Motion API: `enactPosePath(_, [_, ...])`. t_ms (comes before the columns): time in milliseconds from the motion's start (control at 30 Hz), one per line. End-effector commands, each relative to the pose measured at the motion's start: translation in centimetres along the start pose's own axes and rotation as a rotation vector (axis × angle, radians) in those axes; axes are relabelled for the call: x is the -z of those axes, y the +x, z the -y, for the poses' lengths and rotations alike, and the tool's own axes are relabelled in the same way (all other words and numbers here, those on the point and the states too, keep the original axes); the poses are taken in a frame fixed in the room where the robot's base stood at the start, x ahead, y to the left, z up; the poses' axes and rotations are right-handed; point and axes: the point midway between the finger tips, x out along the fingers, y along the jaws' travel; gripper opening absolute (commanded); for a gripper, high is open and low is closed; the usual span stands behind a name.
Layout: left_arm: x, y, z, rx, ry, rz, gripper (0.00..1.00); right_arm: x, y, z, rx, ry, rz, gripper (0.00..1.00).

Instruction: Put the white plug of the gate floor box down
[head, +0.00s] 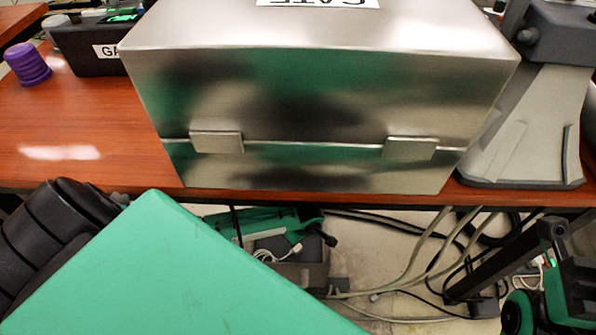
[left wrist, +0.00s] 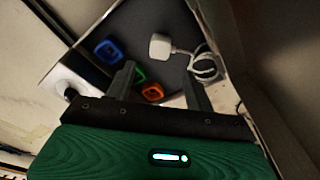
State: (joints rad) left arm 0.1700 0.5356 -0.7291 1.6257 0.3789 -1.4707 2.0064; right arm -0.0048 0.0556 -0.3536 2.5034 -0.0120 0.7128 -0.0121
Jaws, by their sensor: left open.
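The gate floor box (left wrist: 180,90) is a dark panel with blue, green and orange ringed sockets in the left wrist view. The white plug (left wrist: 160,47) sits at its upper right, with a coiled white cord (left wrist: 206,66) beside it. My left gripper (left wrist: 160,80) is open and empty. Its two grey fingers point at the panel, and the plug appears between and just beyond their tips, apart from both. In the head view, a grey floor box (head: 312,272) shows under the table, partly hidden by green parts. My right gripper (head: 560,260) seems partly in view at the lower right; its fingers are unclear.
A metal case labelled GATE (head: 320,90) stands on the wooden table (head: 70,140). The table's front edge overhangs the floor area. Loose cables (head: 420,250) run across the floor to the right. A grey stand (head: 530,130) and purple discs (head: 27,65) flank the case.

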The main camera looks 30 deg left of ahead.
Motion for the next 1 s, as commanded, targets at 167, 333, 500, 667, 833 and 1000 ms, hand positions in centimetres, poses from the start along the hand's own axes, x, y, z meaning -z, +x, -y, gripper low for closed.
enactPosePath(167, [-0.1, -2.4, 0.0, 0.000, 0.000, 0.002, 0.54, 0.2, -0.1, -0.5, -0.005, -0.018, 0.024, 0.36])
enactPosePath(333, [-0.1, -3.0, 0.0, 0.001, -0.001, 0.001, 0.54, 0.4, -0.4, -0.7, -0.007, -0.026, 0.030, 0.36])
enactPosePath(500, [0.0, -3.0, 0.0, 0.001, -0.001, 0.001, 0.54, 0.5, -0.5, -0.8, -0.008, -0.028, 0.030, 0.36])
enactPosePath(667, [0.0, -3.0, 0.0, 0.001, -0.001, 0.001, 0.54, 0.5, -0.5, -0.8, -0.008, -0.028, 0.029, 0.36])
enactPosePath(833, [0.0, -3.0, 0.0, 0.001, -0.001, 0.001, 0.54, 0.5, -0.4, -0.8, -0.008, -0.028, 0.029, 0.36])
enactPosePath(1000, [-0.8, -3.9, -1.0, -0.056, 0.036, 0.028, 0.54, 0.3, -0.3, -0.7, -0.003, -0.029, 0.040, 0.36])
